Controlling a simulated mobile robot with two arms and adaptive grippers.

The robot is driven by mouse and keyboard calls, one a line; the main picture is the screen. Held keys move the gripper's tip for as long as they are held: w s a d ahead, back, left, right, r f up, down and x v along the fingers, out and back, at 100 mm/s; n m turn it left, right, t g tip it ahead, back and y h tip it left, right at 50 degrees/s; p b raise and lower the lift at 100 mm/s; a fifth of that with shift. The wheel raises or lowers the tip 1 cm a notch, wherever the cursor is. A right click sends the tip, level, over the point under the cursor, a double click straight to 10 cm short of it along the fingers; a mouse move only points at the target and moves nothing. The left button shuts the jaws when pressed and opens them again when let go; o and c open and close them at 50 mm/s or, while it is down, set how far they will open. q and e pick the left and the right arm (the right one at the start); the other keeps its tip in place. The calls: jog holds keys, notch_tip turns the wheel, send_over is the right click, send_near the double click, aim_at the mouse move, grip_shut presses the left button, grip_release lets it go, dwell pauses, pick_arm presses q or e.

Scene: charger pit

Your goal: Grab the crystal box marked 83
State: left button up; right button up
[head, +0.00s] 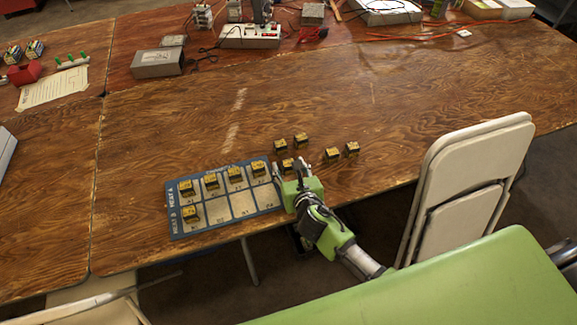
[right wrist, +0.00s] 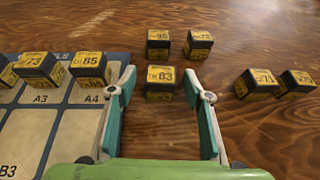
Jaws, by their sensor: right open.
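The crystal box marked 83 (right wrist: 160,83) is a small black box with a yellow label, standing on the wooden table. In the right wrist view it sits between and just beyond the fingertips of my open right gripper (right wrist: 159,80). In the head view my right gripper (head: 289,170) reaches this box (head: 287,164) from the front, beside the mat's right end. I cannot tell whether a finger touches it. My left gripper is not in view.
Two similar boxes (right wrist: 158,43) (right wrist: 199,44) stand just behind, and two more (right wrist: 256,82) (right wrist: 295,82) to the right. A blue-edged mat (head: 243,206) holds several boxes, including one marked 85 (right wrist: 90,66) near the left finger. A folding chair (head: 475,180) stands right.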

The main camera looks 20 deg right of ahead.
jog(key=shift+w+f, duration=0.15)
jog(key=shift+w, duration=0.15)
jog(key=c, duration=1)
